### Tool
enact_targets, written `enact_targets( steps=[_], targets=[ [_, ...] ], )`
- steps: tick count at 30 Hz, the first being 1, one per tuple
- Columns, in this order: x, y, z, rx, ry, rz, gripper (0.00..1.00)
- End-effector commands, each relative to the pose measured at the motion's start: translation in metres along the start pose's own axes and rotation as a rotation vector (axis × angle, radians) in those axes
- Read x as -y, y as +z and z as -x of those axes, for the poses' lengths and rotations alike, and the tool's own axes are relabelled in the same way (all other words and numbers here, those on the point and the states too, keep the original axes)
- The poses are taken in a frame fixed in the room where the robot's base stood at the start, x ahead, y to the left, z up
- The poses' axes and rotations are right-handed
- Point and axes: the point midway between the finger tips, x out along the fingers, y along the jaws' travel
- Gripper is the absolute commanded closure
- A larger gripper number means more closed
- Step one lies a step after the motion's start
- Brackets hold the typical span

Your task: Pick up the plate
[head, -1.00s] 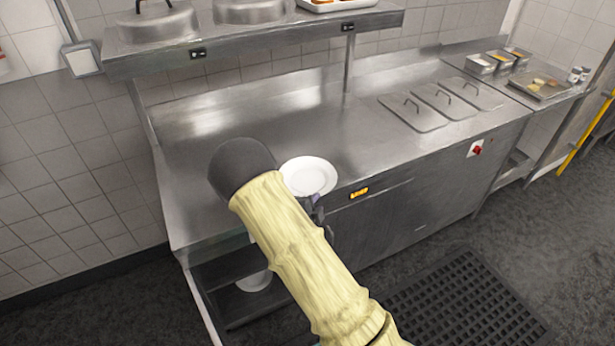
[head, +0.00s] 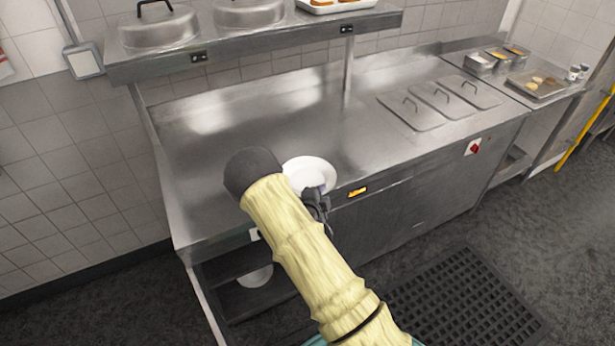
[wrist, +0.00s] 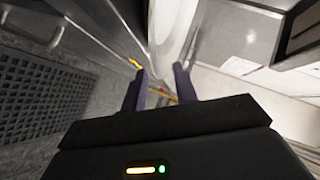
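A white round plate (head: 305,172) lies on the steel counter near its front edge, partly hidden by my arm and gripper. My gripper (head: 318,196) is at the plate's front right rim in the head view. In the wrist view my gripper (wrist: 161,78) has its two dark fingers apart, with a clear gap between them. A pale, blurred shape beyond the fingers may be the plate seen nearly edge-on. I cannot tell whether the rim lies between the fingers or touches them.
The steel counter (head: 230,130) is bare behind and left of the plate. Lidded wells (head: 440,100) are at the right. A shelf (head: 255,42) with metal domes (head: 158,28) hangs above. Another white plate (head: 256,277) sits on a lower shelf.

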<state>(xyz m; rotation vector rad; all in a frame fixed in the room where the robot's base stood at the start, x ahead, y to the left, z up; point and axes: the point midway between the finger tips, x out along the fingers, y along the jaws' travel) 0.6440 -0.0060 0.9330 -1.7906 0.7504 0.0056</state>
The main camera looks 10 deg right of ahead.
Motion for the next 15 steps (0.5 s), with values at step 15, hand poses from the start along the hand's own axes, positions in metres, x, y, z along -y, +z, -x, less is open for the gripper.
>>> enact_targets(
  steps=[15],
  targets=[
    [-0.0005, -0.0003, -0.0002, -0.001, 0.0, 0.0, 0.75]
  ],
)
